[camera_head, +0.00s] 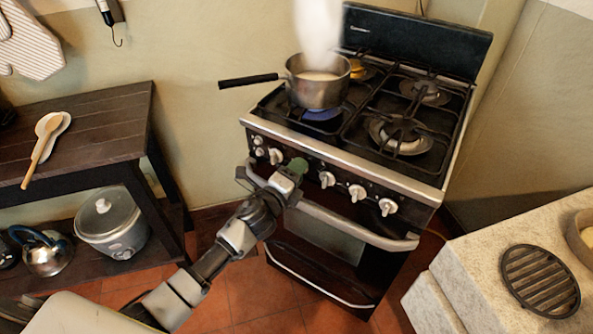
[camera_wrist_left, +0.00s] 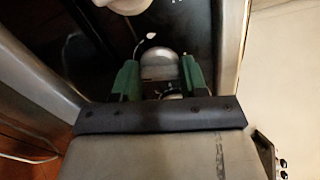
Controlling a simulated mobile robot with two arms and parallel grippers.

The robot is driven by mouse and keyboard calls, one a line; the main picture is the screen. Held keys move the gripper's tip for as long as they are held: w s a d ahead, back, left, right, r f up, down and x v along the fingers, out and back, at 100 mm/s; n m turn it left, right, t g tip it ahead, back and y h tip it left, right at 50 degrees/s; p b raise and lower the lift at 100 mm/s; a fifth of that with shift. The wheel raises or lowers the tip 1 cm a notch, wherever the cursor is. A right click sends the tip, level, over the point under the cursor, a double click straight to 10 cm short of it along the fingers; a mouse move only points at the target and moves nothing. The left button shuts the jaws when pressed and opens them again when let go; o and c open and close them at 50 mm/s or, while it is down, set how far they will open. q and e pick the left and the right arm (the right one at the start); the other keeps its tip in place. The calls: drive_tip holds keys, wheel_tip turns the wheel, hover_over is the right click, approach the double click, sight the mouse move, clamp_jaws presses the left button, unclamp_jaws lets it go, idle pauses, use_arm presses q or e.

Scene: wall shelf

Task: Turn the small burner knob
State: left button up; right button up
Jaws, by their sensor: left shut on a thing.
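The stove's front panel carries a row of silver knobs, among them one left of my gripper (camera_head: 276,156) and several to its right, the nearest being this knob (camera_head: 326,179). My left gripper (camera_head: 297,167) is at the panel between these knobs, and its green fingertips cover the spot in the head view. In the left wrist view, the two green fingers stand either side of a rounded silver knob (camera_wrist_left: 159,66), and the gripper is shut on it. The knob's pointer direction cannot be told. My right gripper is not in view.
A saucepan (camera_head: 318,92) with a black handle steams over a blue flame on the front left burner. The oven door handle (camera_head: 350,229) runs just below the panel. A dark wooden table (camera_head: 100,120) stands left, a stone counter (camera_head: 475,268) right.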

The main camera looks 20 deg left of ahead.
use_arm(q)
drive_tip(key=shift+n, duration=1.2)
drive_tip(key=o, duration=0.9)
drive_tip(key=v, duration=1.1)
drive_tip(key=shift+w, duration=0.1)
